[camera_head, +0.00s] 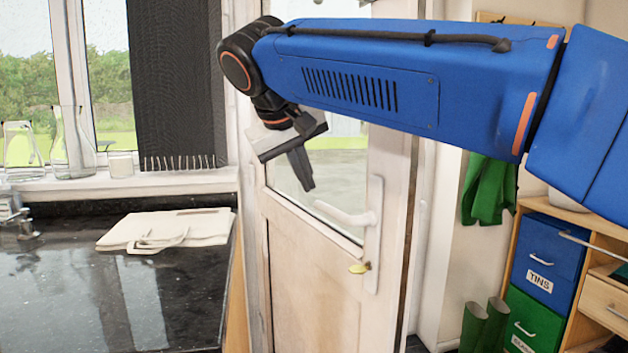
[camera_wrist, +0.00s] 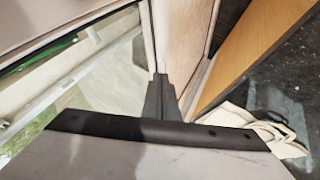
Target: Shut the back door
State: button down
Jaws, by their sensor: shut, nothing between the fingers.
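The back door (camera_head: 310,275) is white with a glass upper pane, standing in the middle of the head view. My gripper (camera_head: 303,178) is shut and empty, in front of the pane, up and left of the handle. In the wrist view the closed fingers (camera_wrist: 158,88) point toward the door's lower frame; I cannot tell whether they touch it.
A black granite counter (camera_head: 70,300) fills the left, with a folded cream bag (camera_head: 165,229) near its end by the door. Glassware (camera_head: 72,145) stands on the windowsill. At right are green boots (camera_head: 483,325) and a wooden unit with blue (camera_head: 545,250) and green drawers.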

jog(key=shift+w+d+f, duration=0.85)
jog(key=shift+w+f, duration=0.25)
jog(key=shift+w+d+f, duration=0.8)
jog(key=shift+w+f, duration=0.25)
jog(key=shift+w, duration=0.1)
jog(key=shift+w+d+f, duration=0.85)
jog(key=shift+w+f, duration=0.25)
